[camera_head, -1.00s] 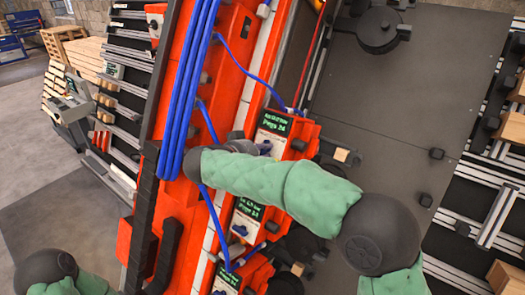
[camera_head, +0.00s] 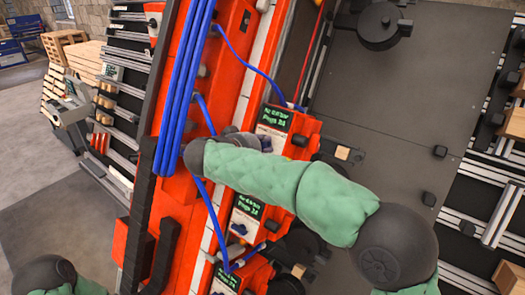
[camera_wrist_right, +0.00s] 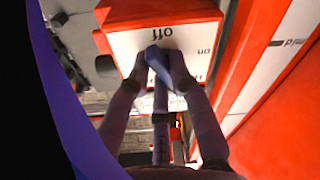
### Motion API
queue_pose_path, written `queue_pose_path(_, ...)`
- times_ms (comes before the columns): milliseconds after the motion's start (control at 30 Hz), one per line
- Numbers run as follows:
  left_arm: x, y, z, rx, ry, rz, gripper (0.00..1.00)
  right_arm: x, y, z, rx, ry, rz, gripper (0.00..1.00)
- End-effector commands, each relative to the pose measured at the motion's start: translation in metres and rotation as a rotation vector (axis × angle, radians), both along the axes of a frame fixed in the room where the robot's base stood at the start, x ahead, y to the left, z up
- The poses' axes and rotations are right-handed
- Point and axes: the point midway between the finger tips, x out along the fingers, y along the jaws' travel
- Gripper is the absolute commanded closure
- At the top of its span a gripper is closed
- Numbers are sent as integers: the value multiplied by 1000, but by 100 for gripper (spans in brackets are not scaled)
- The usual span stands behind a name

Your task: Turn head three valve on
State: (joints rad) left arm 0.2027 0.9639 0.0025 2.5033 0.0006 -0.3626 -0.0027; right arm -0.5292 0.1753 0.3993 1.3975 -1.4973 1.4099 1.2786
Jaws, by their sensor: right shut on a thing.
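In the right wrist view, my right gripper (camera_wrist_right: 158,64) is shut on a blue valve handle (camera_wrist_right: 153,52) on a white panel (camera_wrist_right: 122,42). The panel carries an upside-down "off" mark beyond the handle and an "on" mark to its right. The handle lies between the fingertips, its visible end near the "off" side and slightly tilted. In the head view, my right gripper (camera_head: 262,141) is at a red head unit (camera_head: 304,129) with a dark green display, and my forearm hides part of it. My left arm shows at the lower left, but its gripper is out of frame.
More display units (camera_head: 246,206) follow below along the red gantry beam (camera_head: 238,60). Blue hoses (camera_head: 187,90) run down the beam and loop close to my right wrist. A dark flat plate (camera_head: 410,100) lies to the right.

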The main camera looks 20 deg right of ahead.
Motion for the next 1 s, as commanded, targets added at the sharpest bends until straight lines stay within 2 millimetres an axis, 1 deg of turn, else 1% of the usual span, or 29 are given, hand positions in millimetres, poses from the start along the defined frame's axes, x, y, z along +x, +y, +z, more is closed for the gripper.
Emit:
queue_pose_path(133,0,0,-4,0,0,0,100,0,0,1,-74,95,65,100)
queue_pose_path(433,0,0,-1,0,0,0,100,1,-1,3,-230,294,199,100)
queue_pose_path(1000,0,0,23,0,0,0,100,3,-1,7,-501,641,432,100)
